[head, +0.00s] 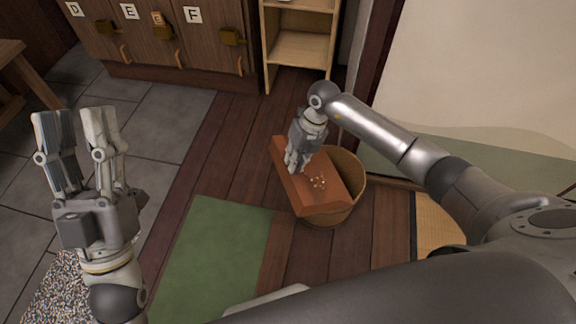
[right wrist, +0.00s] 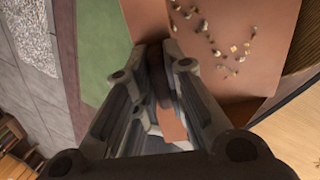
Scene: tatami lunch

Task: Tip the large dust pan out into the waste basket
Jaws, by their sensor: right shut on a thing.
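The large dust pan (head: 322,195) is orange-brown and lies over the mouth of the round wooden waste basket (head: 354,180). Small pale crumbs rest on the pan; they show in the head view and in the right wrist view (right wrist: 232,47). My right gripper (head: 296,166) is shut on the pan at its upper side, above the basket. The pan hides most of the basket's opening, and the gripper hides the held part. My left gripper (head: 78,122) is open and empty at the left, its fingers pointing up, well apart from the pan.
A green mat (head: 213,258) lies on the dark plank floor, left of the basket. Wooden cabinets (head: 160,45) with lettered doors and a small open shelf (head: 299,48) stand at the back. A speckled mat (head: 62,292) lies at lower left. The grey tiled floor (head: 165,125) is mostly clear.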

